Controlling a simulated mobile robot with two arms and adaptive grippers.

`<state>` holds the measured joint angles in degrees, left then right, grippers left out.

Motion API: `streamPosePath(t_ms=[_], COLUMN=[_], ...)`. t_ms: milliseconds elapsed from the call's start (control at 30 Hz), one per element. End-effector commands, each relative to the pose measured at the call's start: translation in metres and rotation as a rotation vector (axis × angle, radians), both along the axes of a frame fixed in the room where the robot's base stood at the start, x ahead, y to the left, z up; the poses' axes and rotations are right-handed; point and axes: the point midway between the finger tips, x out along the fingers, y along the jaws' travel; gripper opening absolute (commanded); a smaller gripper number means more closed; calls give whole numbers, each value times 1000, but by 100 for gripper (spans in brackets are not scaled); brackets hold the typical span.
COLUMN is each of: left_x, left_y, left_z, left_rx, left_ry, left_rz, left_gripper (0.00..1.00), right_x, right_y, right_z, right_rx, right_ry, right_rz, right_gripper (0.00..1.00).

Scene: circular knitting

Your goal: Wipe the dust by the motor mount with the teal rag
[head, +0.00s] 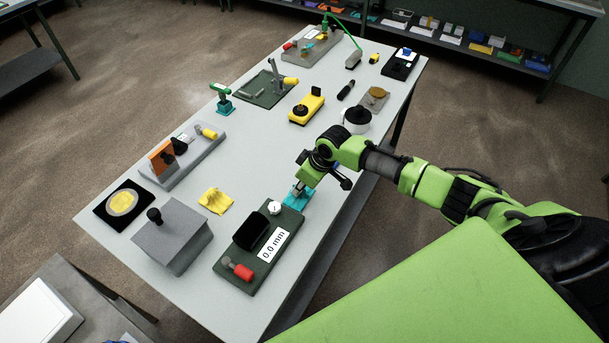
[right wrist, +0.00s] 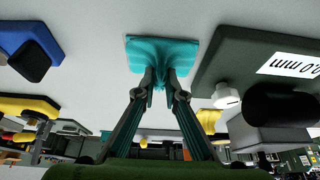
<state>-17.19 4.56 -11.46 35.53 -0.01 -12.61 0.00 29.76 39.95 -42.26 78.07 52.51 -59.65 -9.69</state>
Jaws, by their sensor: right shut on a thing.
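My right gripper (head: 299,188) is shut on the teal rag (head: 296,199), low over the table. In the right wrist view the fingers (right wrist: 160,82) pinch a gathered middle of the rag (right wrist: 148,52), and the rest spreads flat against or just above the tabletop. The rag is beside the far right end of the dark green gauge plate. I cannot tell for certain which fixture is the motor mount; a grey base (head: 205,150) with a yellow cylinder and an orange plate stands at the left. I make out no dust. My left gripper is not in view.
The green gauge plate (head: 228,276) reads "0.0 mm" and carries a red-handled part and a white knob. The table middle (head: 262,150) is clear.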

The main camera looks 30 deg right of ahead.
Motion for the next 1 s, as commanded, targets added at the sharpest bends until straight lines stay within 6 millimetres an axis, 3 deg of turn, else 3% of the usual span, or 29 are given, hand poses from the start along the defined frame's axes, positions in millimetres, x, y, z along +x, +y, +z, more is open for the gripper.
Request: streamPosePath(t_ms=[433, 600, 767, 1000], left_x=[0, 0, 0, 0], left_y=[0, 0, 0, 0], left_z=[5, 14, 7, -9], left_rx=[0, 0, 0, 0], left_ry=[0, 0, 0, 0], left_rz=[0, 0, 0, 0], left_gripper=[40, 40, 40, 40], right_x=[-2, -8, -4, 8], right_y=[5, 16, 10, -15], right_z=[1, 2, -3, -7], right_rx=[1, 2, 1, -2], right_ry=[-4, -2, -3, -2], right_rz=[0, 1, -1, -4], right_gripper=[0, 0, 0, 0])
